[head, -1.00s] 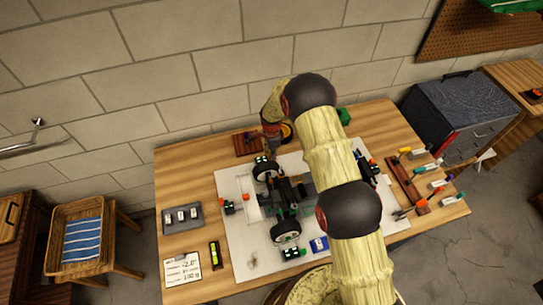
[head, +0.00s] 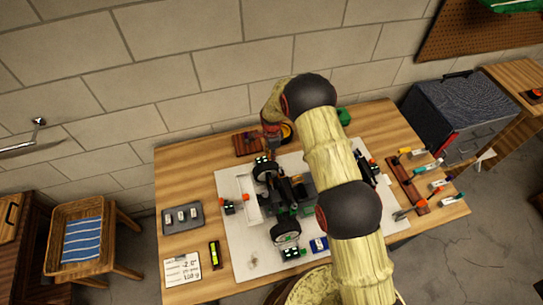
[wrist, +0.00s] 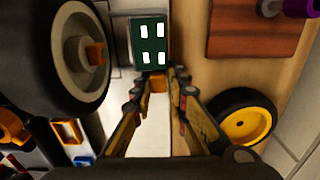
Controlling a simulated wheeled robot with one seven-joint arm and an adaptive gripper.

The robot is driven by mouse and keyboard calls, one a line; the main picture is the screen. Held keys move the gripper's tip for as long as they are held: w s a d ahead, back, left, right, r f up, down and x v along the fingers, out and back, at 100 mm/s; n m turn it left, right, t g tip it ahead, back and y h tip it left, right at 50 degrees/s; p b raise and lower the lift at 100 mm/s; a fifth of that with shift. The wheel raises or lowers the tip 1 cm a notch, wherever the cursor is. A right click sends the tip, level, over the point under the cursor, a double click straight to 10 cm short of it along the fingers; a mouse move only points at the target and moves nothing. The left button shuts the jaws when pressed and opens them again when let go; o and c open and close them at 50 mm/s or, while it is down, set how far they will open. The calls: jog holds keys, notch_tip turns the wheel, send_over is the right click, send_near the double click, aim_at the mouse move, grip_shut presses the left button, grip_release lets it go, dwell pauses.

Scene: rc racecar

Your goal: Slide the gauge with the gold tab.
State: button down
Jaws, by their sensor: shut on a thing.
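The gauge (wrist: 150,45) is a dark green block with several white squares on top, seen in the wrist view just beyond my fingertips. Its small gold tab (wrist: 158,84) sticks out toward me. My gripper (wrist: 157,88) is shut on this tab, with a fingertip on each side of it. In the head view the gauge (head: 262,160) stands by the car's back left wheel, and my arm hides part of the area around my gripper.
The car's large black wheel (wrist: 75,55) stands close on the left. A loose wheel with a yellow hub (wrist: 243,122) lies to the right. A reddish-brown wooden block (wrist: 255,25) is at the upper right. Similar green blocks stand at the car's left (head: 229,207) and front (head: 290,253).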

jog(key=shift+s, duration=0.15)
jog(key=shift+s+d, duration=0.2)
jog(key=shift+s, duration=0.45)
jog(key=shift+s+d, duration=0.2)
jog(key=shift+s, duration=0.4)
jog(key=shift+s+d+f, duration=0.1)
jog(key=shift+s, duration=0.2)
jog(key=c, duration=1.8)
grip_release()
jog(key=shift+s, duration=0.1)
